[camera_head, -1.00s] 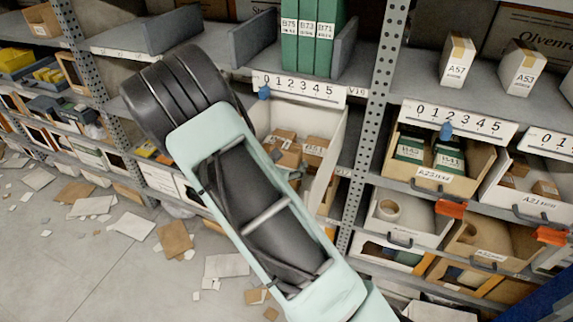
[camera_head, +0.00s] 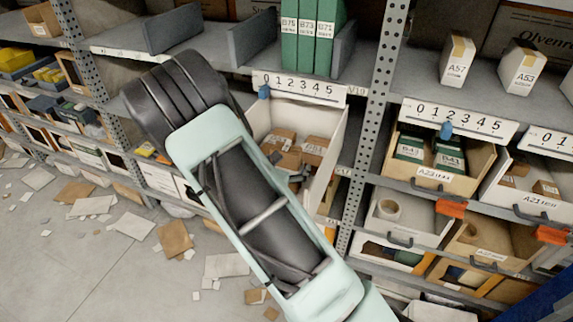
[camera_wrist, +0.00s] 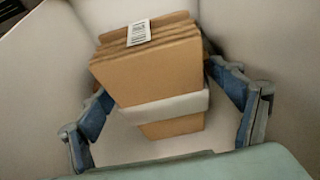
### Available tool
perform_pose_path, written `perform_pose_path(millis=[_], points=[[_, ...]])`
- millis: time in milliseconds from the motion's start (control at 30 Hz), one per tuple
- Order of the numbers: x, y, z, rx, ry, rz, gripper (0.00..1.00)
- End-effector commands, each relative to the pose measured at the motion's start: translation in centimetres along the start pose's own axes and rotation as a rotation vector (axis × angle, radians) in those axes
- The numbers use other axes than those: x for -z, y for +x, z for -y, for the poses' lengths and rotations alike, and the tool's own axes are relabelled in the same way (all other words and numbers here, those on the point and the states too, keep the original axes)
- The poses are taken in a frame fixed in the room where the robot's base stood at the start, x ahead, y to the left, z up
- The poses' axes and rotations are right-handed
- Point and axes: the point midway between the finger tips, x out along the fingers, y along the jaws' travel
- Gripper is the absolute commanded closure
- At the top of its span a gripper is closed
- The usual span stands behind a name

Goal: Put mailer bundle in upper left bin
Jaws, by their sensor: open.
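The mailer bundle (camera_wrist: 150,65) is a stack of brown card mailers with a white band around it and a barcode label on top. In the wrist view it stands, slightly tilted, inside a white-walled bin. My gripper (camera_wrist: 163,88) is open, with one blue-grey finger at each side of the bundle; I cannot tell whether either touches it. In the head view my arm hides most of the gripper; a small dark part shows beside the arm. The white bin (camera_head: 303,116) there holds brown parcels (camera_head: 315,150), below a strip numbered 0 to 5.
Green binders (camera_head: 308,35) stand on the shelf above. A perforated rack post (camera_head: 378,95) rises right of the white bin. Farther right is a bin with green boxes (camera_head: 410,150). The bin's white walls are close around my gripper. Cardboard scraps (camera_head: 175,238) litter the floor.

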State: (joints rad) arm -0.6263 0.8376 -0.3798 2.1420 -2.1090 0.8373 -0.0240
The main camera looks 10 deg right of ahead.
Motion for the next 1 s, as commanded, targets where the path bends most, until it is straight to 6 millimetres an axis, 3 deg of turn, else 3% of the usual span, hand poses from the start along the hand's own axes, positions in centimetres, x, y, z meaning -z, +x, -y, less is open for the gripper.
perform_pose_path(millis=[167,600,800,1000], points=[[-0.2,-1.6,-0.1,-0.003,0.001,-0.001,0.14],[-0.3,-10.4,-0.1,-0.003,0.001,0.000,0.14],[-0.2,-12.0,0.0,-0.001,0.000,0.000,0.14],[-0.2,-12.1,0.0,0.001,0.000,0.000,0.14]])
